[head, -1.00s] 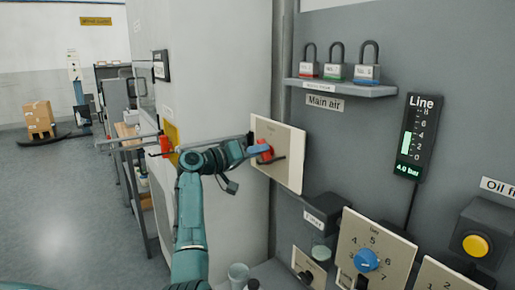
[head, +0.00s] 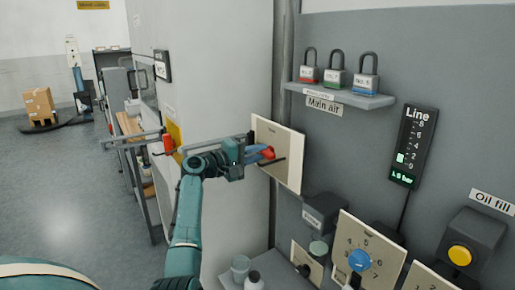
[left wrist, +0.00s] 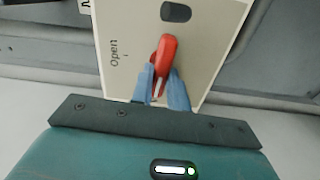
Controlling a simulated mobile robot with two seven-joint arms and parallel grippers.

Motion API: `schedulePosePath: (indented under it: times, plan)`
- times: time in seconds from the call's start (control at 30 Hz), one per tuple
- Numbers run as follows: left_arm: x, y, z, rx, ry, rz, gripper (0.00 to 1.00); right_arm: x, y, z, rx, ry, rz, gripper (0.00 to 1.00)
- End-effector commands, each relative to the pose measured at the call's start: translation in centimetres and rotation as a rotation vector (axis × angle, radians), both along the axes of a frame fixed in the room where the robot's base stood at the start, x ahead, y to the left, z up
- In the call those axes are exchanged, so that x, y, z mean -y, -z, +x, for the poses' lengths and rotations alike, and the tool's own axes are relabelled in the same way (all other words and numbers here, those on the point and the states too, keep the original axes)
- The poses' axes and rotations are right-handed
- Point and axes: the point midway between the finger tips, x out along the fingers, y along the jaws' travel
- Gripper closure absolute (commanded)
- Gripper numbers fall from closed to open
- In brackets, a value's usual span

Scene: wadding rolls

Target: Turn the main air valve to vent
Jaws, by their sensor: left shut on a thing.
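The main air valve is a red handle (head: 269,153) on a cream plate (head: 286,168) below the "Main air" label (head: 324,104). My left gripper (head: 260,153) is shut on the red handle. In the left wrist view, the gripper's blue fingers (left wrist: 166,88) are on both sides of the lower end of the red handle (left wrist: 167,52). The word "Open" (left wrist: 115,54) reads sideways on the plate there, left of the handle. A dark oval (left wrist: 176,12) lies past the handle's far end. The vent marking cannot be made out. My right gripper is not in view.
The Line gauge (head: 412,145) has a low green bar and a small reading hard to make out. Padlocks (head: 337,76) stand on a shelf (head: 345,96) above the plate. A blue knob (head: 359,260) and a yellow button (head: 460,255) sit lower right. Open floor lies left.

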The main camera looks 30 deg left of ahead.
Motion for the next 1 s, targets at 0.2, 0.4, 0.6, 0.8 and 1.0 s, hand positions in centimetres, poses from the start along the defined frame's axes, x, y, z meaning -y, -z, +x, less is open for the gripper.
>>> schedulePosePath:
  times: [0.2,0.4,0.6,0.8,1.0]
  plan:
    - [0.02,0.11,-0.02,-0.027,0.001,-0.059,1.0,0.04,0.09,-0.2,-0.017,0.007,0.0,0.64]
    - [0.01,0.18,-0.02,-0.034,0.0,-0.076,1.0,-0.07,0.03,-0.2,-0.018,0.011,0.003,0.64]
    - [0.0,0.2,-0.01,-0.033,0.0,-0.078,1.0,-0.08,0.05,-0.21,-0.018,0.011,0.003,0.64]
    - [0.0,0.19,-0.01,-0.033,0.0,-0.078,0.78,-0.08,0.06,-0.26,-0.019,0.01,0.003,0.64]
    - [0.01,0.13,0.0,-0.032,0.0,-0.077,0.62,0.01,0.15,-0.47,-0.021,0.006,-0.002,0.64]
